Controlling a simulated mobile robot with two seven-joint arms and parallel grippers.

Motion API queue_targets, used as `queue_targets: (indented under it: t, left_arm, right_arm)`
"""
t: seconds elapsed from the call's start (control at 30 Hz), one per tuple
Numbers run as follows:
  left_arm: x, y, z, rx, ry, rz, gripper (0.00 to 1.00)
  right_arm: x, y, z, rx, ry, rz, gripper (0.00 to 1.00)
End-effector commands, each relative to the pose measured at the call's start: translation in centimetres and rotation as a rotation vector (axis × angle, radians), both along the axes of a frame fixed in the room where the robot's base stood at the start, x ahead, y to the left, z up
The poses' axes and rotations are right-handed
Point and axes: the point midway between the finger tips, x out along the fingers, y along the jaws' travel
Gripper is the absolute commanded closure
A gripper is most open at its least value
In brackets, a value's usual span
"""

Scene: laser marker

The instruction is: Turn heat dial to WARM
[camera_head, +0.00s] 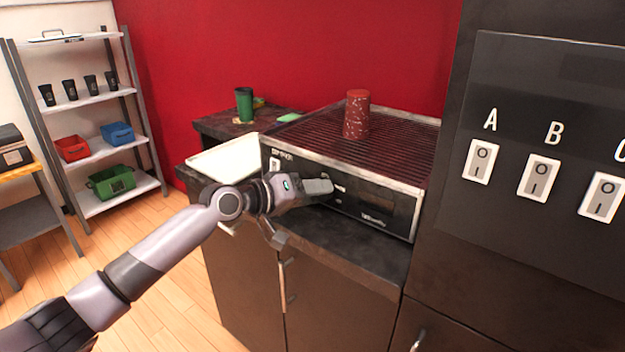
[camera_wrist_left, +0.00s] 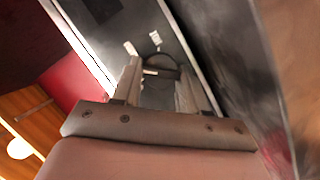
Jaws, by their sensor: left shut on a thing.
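The appliance (camera_head: 385,205) is a black-fronted box with a ribbed grill top, standing on the dark counter at centre. My left gripper (camera_head: 328,187) reaches its front panel from the left. In the left wrist view, the two fingers (camera_wrist_left: 158,78) are shut on a dark round dial (camera_wrist_left: 167,66) on that panel. A light mark shows on the dial between the fingers. In the head view the gripper hides the dial. The WARM label and the dial's exact setting cannot be read. My right gripper is not in view.
A speckled red cylinder (camera_head: 356,115) stands on the grill top. A white tray (camera_head: 228,158) and a green cup (camera_head: 244,104) are to the left. A dark panel with switches A (camera_head: 481,161) and B (camera_head: 539,178) rises at right. Shelves (camera_head: 90,150) stand far left.

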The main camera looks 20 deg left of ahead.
Motion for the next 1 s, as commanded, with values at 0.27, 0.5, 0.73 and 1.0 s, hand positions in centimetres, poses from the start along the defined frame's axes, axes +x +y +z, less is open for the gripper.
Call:
queue_targets:
  t: [0.27,0.5,0.73,1.0]
  left_arm:
    - [-0.1,-0.2,0.5,0.183,-0.064,-0.001,0.88]
    - [-0.1,-0.2,0.3,0.273,-0.098,-0.001,0.88]
    - [-0.1,-0.2,0.2,0.305,-0.111,0.0,0.88]
    - [-0.1,-0.2,0.1,0.307,-0.112,0.0,0.88]
  right_arm:
    - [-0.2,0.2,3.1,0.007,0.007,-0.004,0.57]
    - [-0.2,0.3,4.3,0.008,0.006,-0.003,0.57]
    - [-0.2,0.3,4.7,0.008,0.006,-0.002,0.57]
    - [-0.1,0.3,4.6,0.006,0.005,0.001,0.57]
